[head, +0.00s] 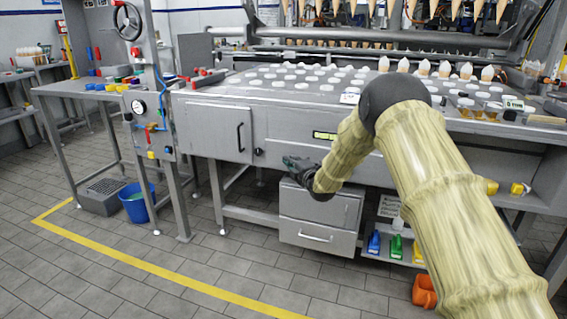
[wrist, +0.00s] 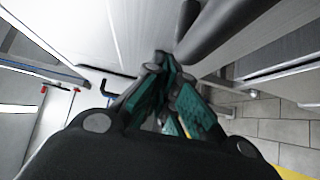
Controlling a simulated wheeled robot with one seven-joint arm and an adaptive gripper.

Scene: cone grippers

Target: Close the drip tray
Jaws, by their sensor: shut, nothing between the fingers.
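No part is clearly labelled as the drip tray. Two grey drawer-like fronts hang under the machine in the head view: an upper one (head: 338,208) and a lower one (head: 304,230) with a bar handle. The lower front seems to stand out slightly; I cannot tell how far either is open. My gripper (head: 291,162) is in front of the machine, above and left of the upper front, and hides part of it. In the wrist view my gripper (wrist: 165,72) shows its teal-padded fingers near a pale metal panel (wrist: 100,30). The fingers are shut and hold nothing.
A cabinet door (head: 215,132) with a dark handle is left of my gripper. A blue bucket (head: 137,205) and a grey grated box (head: 101,196) stand on the floor at left.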

